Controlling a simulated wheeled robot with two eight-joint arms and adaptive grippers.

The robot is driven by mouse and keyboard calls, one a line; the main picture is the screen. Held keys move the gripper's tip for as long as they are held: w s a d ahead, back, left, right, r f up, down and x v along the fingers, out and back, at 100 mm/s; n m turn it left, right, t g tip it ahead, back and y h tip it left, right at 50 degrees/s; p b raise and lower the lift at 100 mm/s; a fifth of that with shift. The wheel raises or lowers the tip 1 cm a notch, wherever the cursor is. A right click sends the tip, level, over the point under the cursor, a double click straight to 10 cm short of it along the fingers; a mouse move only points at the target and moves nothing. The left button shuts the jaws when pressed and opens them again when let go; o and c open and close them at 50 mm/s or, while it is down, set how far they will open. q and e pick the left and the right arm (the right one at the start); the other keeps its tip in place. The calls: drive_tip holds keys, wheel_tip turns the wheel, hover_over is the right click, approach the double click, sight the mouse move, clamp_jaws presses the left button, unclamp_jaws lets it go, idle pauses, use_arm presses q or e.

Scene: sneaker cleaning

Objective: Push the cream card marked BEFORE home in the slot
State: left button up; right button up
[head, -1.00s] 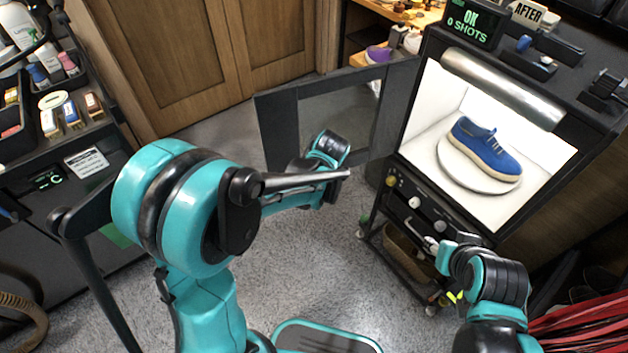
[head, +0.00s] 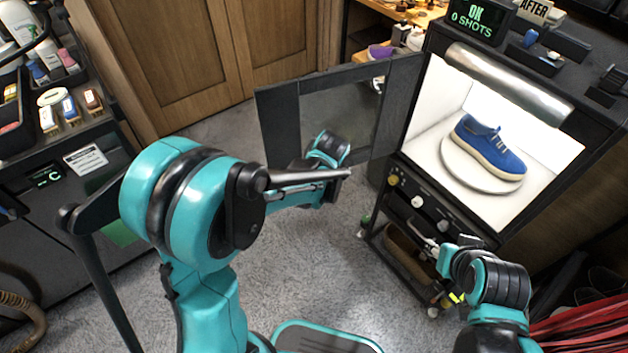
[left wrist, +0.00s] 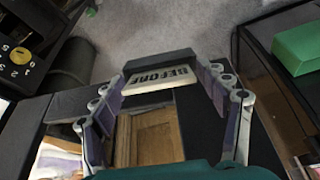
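The cream BEFORE card (left wrist: 162,78) shows in the left wrist view, its lettering upside down. It lies against a black slot block (left wrist: 160,60) of about its width; how deep it sits I cannot tell. My left gripper (left wrist: 160,76) has its two lavender-padded fingers at the card's two ends, seemingly touching both. In the head view the card and my left fingertips are hidden; only my left wrist shows before the dark door panel. My right gripper (head: 428,241) is by the photo booth's lower front; its fingers are too small to read.
The lit photo booth (head: 420,110) holds a blue sneaker (head: 490,147) on a round turntable (head: 462,170). Its dark door (head: 278,125) stands open. An AFTER card (head: 535,10) is on top. Grey floor between is clear.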

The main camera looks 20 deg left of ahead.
use_arm(q)
drive_tip(key=shift+r, duration=0.1)
drive_tip(key=v, duration=1.2)
drive_tip(key=shift+a, duration=0.1)
drive_tip(key=s+a+m+t+h, duration=0.2)
drive_tip(key=s+m, duration=0.5)
drive_tip(key=s, duration=0.7)
drive_tip(key=shift+s+a+m+t+h, duration=0.35)
drive_tip(key=shift+a+t, duration=0.55)
drive_tip(key=shift+a, duration=0.4)
